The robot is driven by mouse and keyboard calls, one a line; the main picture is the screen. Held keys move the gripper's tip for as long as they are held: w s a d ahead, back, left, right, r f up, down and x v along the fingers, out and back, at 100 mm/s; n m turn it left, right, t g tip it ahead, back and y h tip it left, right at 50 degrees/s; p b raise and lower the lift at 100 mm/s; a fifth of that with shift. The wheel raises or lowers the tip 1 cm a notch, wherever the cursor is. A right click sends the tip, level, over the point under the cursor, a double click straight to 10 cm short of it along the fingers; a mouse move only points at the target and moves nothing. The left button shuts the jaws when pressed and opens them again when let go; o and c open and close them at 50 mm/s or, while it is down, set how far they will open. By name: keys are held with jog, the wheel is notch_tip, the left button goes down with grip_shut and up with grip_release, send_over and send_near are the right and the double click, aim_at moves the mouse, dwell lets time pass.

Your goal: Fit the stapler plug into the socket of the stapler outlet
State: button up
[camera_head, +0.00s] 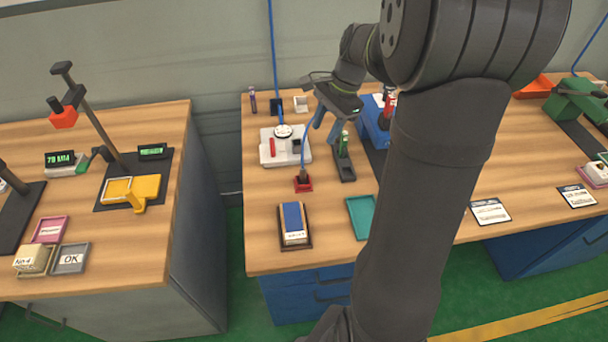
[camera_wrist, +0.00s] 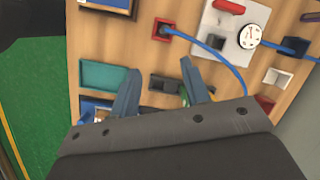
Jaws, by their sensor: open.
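A small red block (camera_head: 303,186) stands on the table below the white panel, with a dark piece seated in its top and a blue cable running from it. The red block (camera_wrist: 158,34) also shows in the wrist view; I cannot tell for sure whether the dark piece is the stapler plug. The white panel (camera_head: 270,156) has a round dial, a red part and, in the wrist view, a dark square (camera_wrist: 215,41). Which part is the outlet's socket is unclear. My gripper (camera_head: 325,128) is open and empty, above the dark device with green (camera_head: 343,165), right of the panel.
A blue-and-white box on a brown tray (camera_head: 282,240) and a teal tray (camera_head: 361,217) lie near the front. A small white box (camera_head: 301,104) is behind the panel. A blue machine (camera_head: 375,125) stands to the right. Bare wood lies around the red block.

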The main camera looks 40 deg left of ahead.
jog(key=s+a+r+n+t+h, duration=0.2)
jog(key=s+a+n, duration=0.1)
jog(key=n, duration=1.3)
send_over(303, 169)
jog(key=shift+t, duration=0.3)
jog(key=f, duration=1.1)
jog(key=shift+s+a+f, duration=0.1)
jog(key=shift+s+f, duration=0.1)
jog(key=shift+s, duration=0.15)
jog(key=shift+w+f, duration=0.2)
jog(key=shift+f, duration=1.25)
jog(key=shift+w+f, duration=0.15)
jog(key=shift+f, duration=1.25)
jog(key=shift+c, duration=0.4)
grip_shut()
